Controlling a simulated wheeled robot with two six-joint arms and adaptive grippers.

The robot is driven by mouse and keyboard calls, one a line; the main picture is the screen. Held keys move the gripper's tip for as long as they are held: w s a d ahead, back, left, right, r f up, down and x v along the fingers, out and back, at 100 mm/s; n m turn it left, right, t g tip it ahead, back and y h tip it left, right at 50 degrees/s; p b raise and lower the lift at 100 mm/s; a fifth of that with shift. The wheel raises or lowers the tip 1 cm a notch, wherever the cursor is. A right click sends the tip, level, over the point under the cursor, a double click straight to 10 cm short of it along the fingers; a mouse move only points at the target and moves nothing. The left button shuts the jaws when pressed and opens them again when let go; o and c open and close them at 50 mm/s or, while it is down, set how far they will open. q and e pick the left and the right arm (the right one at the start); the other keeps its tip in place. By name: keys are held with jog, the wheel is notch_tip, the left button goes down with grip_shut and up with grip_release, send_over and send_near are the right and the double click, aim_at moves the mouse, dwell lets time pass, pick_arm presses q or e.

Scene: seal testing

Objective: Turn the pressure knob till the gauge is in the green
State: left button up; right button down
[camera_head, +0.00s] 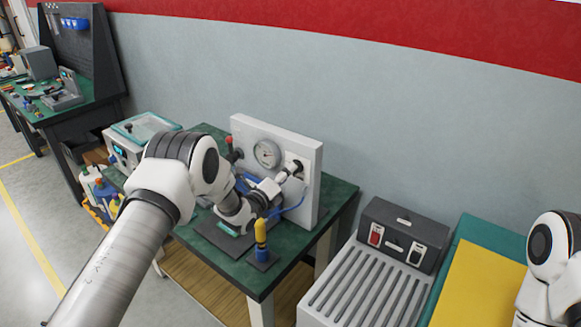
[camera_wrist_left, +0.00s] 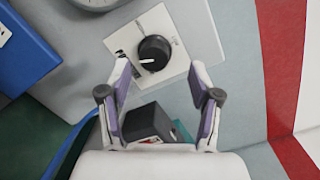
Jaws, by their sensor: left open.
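The black pressure knob (camera_wrist_left: 154,53) with a white pointer line sits on a white plate (camera_wrist_left: 125,42) in the left wrist view. The gauge (camera_head: 267,154) is a round white dial on the grey upright panel (camera_head: 308,152) in the head view; its needle and green zone are too small to read. Only the gauge's rim (camera_wrist_left: 95,4) shows in the left wrist view. My left gripper (camera_wrist_left: 160,76) is open, its two fingertips apart and pointing towards the knob, one on either side, with no clear contact. It also reaches the panel in the head view (camera_head: 289,173).
The panel stands on a green-topped table (camera_head: 337,192). A yellow-and-blue tool (camera_head: 261,234) stands near the table's front edge. A blue tube (camera_head: 293,207) runs by the panel.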

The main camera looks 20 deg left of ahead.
pick_arm(q)
jog(key=w, duration=0.2)
jog(key=w+d, duration=0.1)
jog(key=shift+w+f, duration=0.1)
jog(key=shift+f, duration=0.3)
jog(key=shift+a+r, duration=0.1)
jog(key=c, duration=1.1)
jog(key=shift+c, duration=0.2)
pick_arm(e)
jog(key=shift+w+r, duration=0.2)
jog(key=shift+w, duration=0.1)
jog(key=shift+f, duration=0.1)
